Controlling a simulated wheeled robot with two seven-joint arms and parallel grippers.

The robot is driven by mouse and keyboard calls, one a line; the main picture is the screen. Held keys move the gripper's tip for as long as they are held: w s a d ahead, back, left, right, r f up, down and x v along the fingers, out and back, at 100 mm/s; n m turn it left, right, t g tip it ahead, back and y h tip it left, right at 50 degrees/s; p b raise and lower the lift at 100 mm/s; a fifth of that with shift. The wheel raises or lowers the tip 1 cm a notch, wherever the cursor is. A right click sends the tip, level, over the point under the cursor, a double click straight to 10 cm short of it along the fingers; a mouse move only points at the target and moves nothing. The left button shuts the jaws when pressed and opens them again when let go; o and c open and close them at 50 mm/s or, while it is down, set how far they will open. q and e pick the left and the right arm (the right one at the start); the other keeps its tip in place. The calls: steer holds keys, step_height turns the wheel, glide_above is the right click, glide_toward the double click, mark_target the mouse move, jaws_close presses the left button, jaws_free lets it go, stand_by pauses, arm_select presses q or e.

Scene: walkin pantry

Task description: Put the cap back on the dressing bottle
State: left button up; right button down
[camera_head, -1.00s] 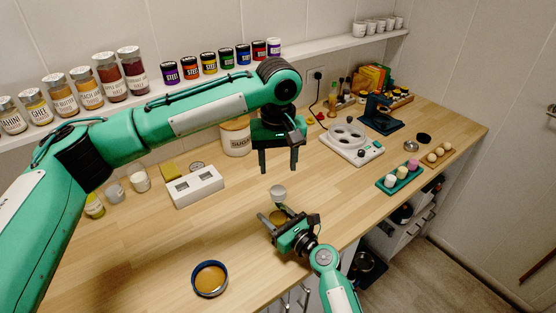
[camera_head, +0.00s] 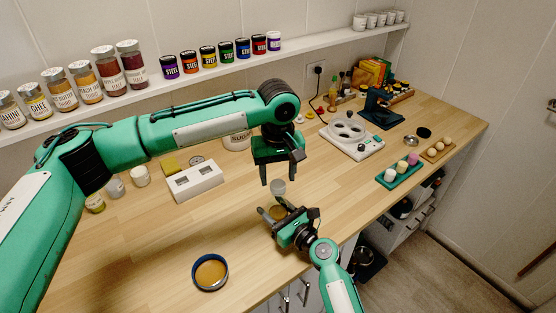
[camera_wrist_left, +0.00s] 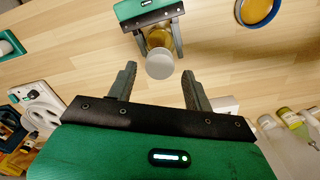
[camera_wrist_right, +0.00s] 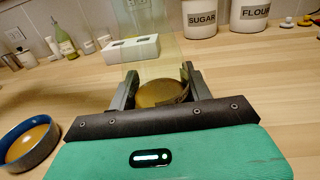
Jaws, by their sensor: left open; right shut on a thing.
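The dressing bottle (camera_wrist_right: 163,92) is clear glass with amber dressing low down. My right gripper (camera_head: 282,212) is shut around its lower part and holds it roughly upright; this shows in the right wrist view, where its top is out of frame. A pale grey, round piece (camera_wrist_left: 160,64) at the bottle's top faces the left wrist camera; it also shows in the head view (camera_head: 278,188). I cannot tell whether it is the cap or the bare mouth. My left gripper (camera_head: 279,182) is open and empty, pointing down just above it. No separate cap can be made out.
A blue-rimmed bowl with amber contents (camera_head: 210,272) stands on the front counter. A white two-slot block (camera_head: 194,181) and small jars are at the back left. The sugar canister (camera_head: 237,141) is behind my left gripper. Bare wood lies left of my right gripper.

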arm_select(q)
steer(key=shift+f, duration=1.2)
steer(key=c, duration=1)
